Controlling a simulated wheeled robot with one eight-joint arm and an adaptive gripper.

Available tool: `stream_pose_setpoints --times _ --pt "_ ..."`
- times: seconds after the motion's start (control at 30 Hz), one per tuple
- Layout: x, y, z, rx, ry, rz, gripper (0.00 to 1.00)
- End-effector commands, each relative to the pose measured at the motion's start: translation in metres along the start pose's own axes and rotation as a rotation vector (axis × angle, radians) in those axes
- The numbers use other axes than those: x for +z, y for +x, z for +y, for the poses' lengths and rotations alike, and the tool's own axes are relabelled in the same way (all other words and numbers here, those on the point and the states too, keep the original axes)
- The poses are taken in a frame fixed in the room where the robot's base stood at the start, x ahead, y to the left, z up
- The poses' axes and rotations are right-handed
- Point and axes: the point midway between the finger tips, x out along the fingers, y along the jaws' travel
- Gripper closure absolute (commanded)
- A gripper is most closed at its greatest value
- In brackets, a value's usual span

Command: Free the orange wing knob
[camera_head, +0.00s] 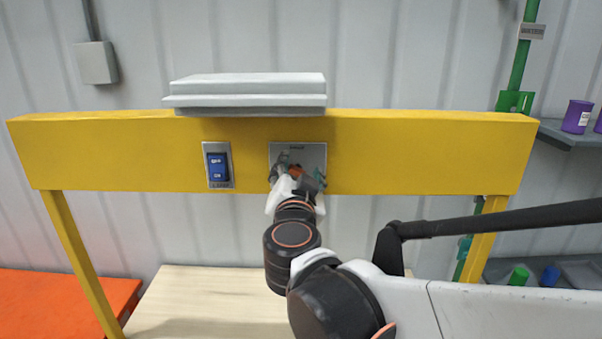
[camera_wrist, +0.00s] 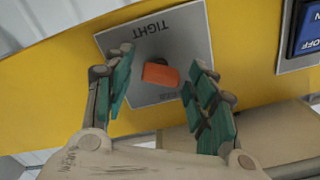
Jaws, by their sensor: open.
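The orange wing knob (camera_wrist: 160,73) sits on a grey plate (camera_wrist: 188,28) fixed to the yellow beam. In the wrist view the word TIGHT shows on the plate, upside down; a second label is partly covered. My gripper (camera_wrist: 158,84) is open, with one teal-padded finger on each side of the knob and a gap visible on both sides. In the head view the knob (camera_head: 296,170) shows as a small orange patch, partly hidden by my gripper (camera_head: 297,174). The plate (camera_head: 313,150) is on the beam's front face.
A blue rocker switch (camera_head: 217,167) is on the yellow beam (camera_head: 420,150) left of the plate; it also shows at the right of the wrist view (camera_wrist: 310,28). A grey block (camera_head: 247,92) rests on the beam top. A pale wooden table (camera_head: 210,295) stands below.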

Motion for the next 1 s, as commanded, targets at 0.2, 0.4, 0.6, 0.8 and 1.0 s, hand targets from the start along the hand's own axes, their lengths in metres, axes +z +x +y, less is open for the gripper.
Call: stream_pose_setpoints --times 0.2,0.4,0.6,0.8,1.0 --pt "0.0000 -0.0003 0.0000 0.000 0.000 0.000 0.76" --pt "-0.0001 -0.0003 0.0000 0.000 0.000 0.000 0.93" --pt "0.0000 -0.0003 0.0000 0.000 -0.018 0.000 0.93" --pt "0.0003 -0.0003 -0.0002 0.000 -0.100 0.000 0.93" --pt "0.0008 -0.0003 -0.0007 0.000 -0.252 0.001 0.93"
